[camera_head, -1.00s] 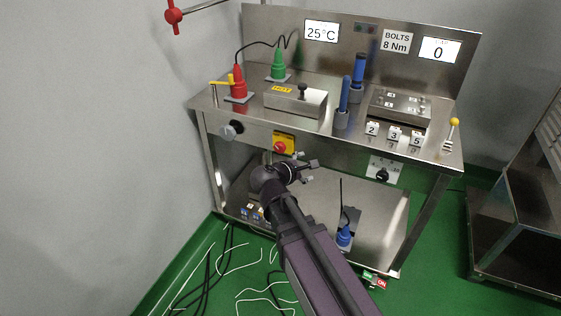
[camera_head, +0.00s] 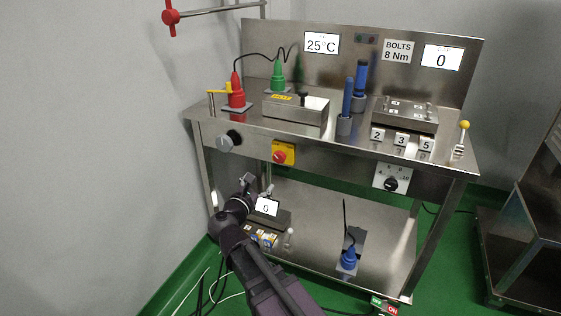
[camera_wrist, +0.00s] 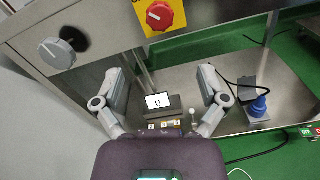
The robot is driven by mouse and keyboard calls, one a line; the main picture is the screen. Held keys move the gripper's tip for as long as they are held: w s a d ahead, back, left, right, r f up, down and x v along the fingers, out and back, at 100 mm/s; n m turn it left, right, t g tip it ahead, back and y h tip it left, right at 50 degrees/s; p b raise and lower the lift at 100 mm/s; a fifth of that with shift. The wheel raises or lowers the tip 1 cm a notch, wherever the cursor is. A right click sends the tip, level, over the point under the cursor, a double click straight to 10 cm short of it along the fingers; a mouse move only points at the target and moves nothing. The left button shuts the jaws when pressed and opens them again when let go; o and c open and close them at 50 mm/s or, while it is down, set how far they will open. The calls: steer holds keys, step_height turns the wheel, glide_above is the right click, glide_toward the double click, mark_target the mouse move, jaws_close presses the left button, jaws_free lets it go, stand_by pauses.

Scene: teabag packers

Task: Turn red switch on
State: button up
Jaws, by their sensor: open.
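The red switch (camera_head: 281,156) is a round red knob on a yellow plate on the front panel of the steel bench (camera_head: 330,160). It also shows at the top of the wrist view (camera_wrist: 160,15), with a white mark on its face. My gripper (camera_head: 257,184) is in front of the bench, below and left of the red switch, apart from it. In the wrist view my gripper (camera_wrist: 161,75) is open with nothing between its fingers, and the red switch lies above the gap between them.
A grey knob (camera_head: 229,141) is left of the switch, and a dial on a white plate (camera_head: 392,181) is right. A small display (camera_head: 266,207) and a blue plug (camera_head: 348,259) are on the lower shelf. A red and green ON switch (camera_head: 385,306) is at the bottom.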

mark_target(278, 159)
steer(key=shift+w, duration=0.1)
steer(key=x, duration=1.3)
steer(key=shift+w+d+f, duration=0.1)
steer(key=shift+w+d, duration=0.05)
steer(key=shift+w, duration=0.2)
